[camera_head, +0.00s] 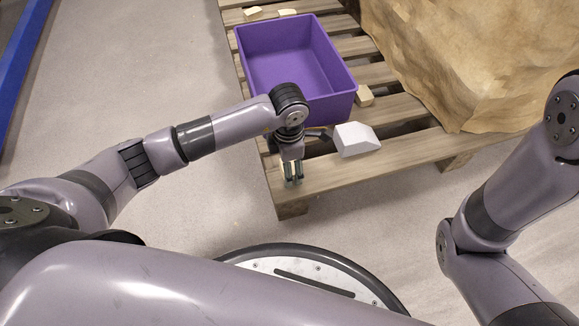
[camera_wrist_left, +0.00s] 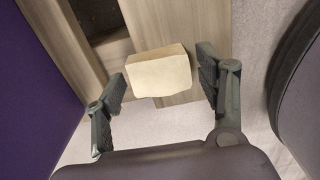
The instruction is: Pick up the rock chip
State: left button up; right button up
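A pale beige, block-shaped rock chip (camera_wrist_left: 160,76) lies on a wooden pallet slat near its end in the left wrist view. My left gripper (camera_wrist_left: 162,82) is open, with one finger to each side of the chip and a visible gap at both sides. In the head view my left gripper (camera_head: 293,181) points down over the pallet's near corner, in front of the purple bin. There the gripper mostly hides this chip. My right arm shows at the right of the head view, but its gripper is out of view.
The purple bin (camera_head: 333,112) stands on the pallet (camera_head: 405,157). A white faceted block (camera_head: 356,139) lies right of the left gripper. Another beige chip (camera_head: 364,96) lies beside the bin, and two (camera_head: 253,11) (camera_head: 287,12) lie behind it. A large tan rock mass (camera_head: 470,60) fills the upper right.

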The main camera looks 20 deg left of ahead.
pick_arm(q)
jog(key=c, duration=1.1)
jog(key=shift+o, duration=0.2)
jog(key=shift+r, duration=0.1)
